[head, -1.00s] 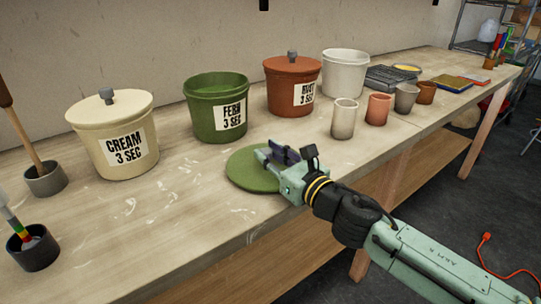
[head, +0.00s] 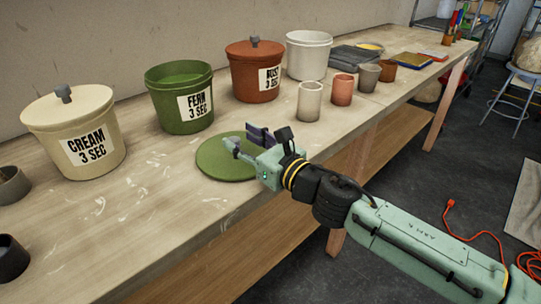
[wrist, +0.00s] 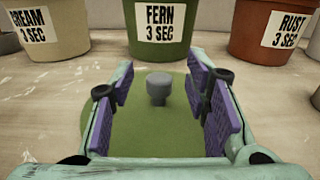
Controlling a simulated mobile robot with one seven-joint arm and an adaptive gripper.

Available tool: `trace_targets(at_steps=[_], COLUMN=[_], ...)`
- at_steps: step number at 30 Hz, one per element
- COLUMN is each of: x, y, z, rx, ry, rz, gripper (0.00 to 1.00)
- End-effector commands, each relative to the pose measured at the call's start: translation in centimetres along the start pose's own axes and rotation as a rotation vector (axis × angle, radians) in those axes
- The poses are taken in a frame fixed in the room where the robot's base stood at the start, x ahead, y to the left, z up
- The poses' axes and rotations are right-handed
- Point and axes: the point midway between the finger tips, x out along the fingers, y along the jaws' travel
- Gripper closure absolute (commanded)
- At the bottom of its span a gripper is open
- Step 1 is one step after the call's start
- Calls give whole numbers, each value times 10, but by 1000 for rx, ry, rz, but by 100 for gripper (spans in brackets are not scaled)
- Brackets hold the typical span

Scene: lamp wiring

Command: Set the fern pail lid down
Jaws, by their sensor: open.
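The fern pail lid (head: 215,160) is a flat green disc lying on the bench in front of the green fern pail (head: 182,110). The pail stands uncovered, with green showing inside it. In the wrist view the lid (wrist: 125,142) lies under my jaws, and its grey knob (wrist: 159,88) stands between the purple pads, apart from both. My gripper (head: 247,140) is open, low over the right part of the lid; it also shows in the wrist view (wrist: 163,95). The knob is hidden by my gripper in the head view.
The lidded cream pail (head: 75,145) stands left of the fern pail, and the lidded rust pail (head: 256,80) stands right of it. Small cups, such as the pale cup (head: 310,102), stand to the right. The bench front (head: 130,245) is bare left of the lid.

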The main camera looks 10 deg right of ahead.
Motion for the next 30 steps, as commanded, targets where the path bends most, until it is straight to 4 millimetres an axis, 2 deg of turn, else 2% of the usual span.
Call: trace_targets(at_steps=[1,6,13,19,30], x=[-14,-50,-85,-98,-99], y=[-2,-2,-1,0,1], z=[-7,-7,-5,-3,-2], rx=[-4,-3,-1,0,0], ry=[3,2,1,1,1], rz=[-7,-7,-3,0,1], gripper=[57,57,57,57,57])
